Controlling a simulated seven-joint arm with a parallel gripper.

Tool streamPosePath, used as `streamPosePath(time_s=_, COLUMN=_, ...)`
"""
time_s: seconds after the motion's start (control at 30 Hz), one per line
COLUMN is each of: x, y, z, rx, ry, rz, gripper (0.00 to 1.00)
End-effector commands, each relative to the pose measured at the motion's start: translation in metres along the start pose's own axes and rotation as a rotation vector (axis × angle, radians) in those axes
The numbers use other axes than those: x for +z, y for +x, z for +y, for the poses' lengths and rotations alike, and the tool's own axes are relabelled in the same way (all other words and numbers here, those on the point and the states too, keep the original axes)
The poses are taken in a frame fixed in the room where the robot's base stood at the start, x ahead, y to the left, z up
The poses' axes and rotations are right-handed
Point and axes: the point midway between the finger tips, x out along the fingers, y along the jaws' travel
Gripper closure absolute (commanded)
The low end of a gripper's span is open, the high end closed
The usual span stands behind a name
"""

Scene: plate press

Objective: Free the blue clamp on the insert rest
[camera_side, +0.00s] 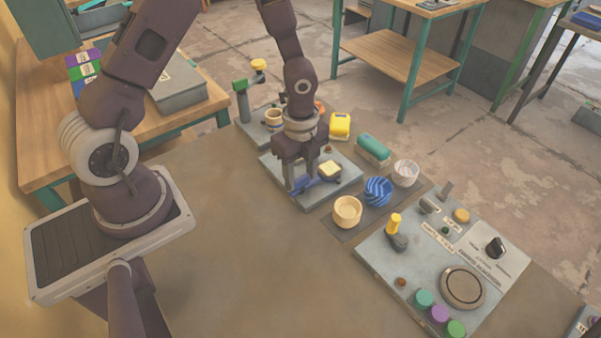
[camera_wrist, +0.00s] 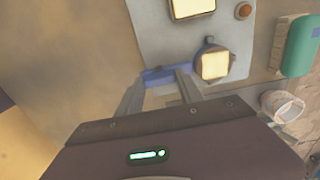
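The blue clamp (camera_side: 318,184) sits on the grey plate (camera_side: 310,204) of the insert rest, beside a cream square insert (camera_side: 330,169). In the wrist view the clamp shows as a blue bar (camera_wrist: 165,75), with the cream insert (camera_wrist: 215,65) just to its right. My gripper (camera_side: 301,181) points down over the near left side of the plate. In the wrist view my gripper's fingers (camera_wrist: 160,88) are apart, their tips close to the two ends of the blue bar. I cannot tell whether they touch it. The gripper partly hides the clamp in the side view.
A teal-topped block (camera_side: 373,147) and a yellow object (camera_side: 340,125) stand behind. A control panel (camera_side: 385,262) is at the right. The table's left-front area is clear.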

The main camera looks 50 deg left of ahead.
Motion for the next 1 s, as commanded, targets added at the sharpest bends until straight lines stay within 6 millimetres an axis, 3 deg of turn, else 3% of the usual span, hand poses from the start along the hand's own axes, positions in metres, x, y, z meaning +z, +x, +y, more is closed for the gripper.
streamPosePath(time_s=0.03, x=0.0000, y=-0.0002, z=-0.0001, rx=0.000, ry=0.000, rz=0.000, gripper=0.82)
streamPosePath(time_s=0.1, x=0.0000, y=-0.0002, z=-0.0002, rx=-0.001, ry=0.000, rz=0.000, gripper=0.95)
streamPosePath(time_s=0.13, x=0.0000, y=-0.0002, z=-0.0002, rx=-0.001, ry=0.000, rz=0.000, gripper=0.97)
streamPosePath(time_s=0.47, x=0.0001, y=-0.0004, z=-0.0001, rx=0.000, ry=-0.068, rz=-0.001, gripper=0.97)
streamPosePath(time_s=1.0, x=0.0003, y=-0.0004, z=-0.0003, rx=-0.001, ry=-0.534, rz=-0.001, gripper=0.97)
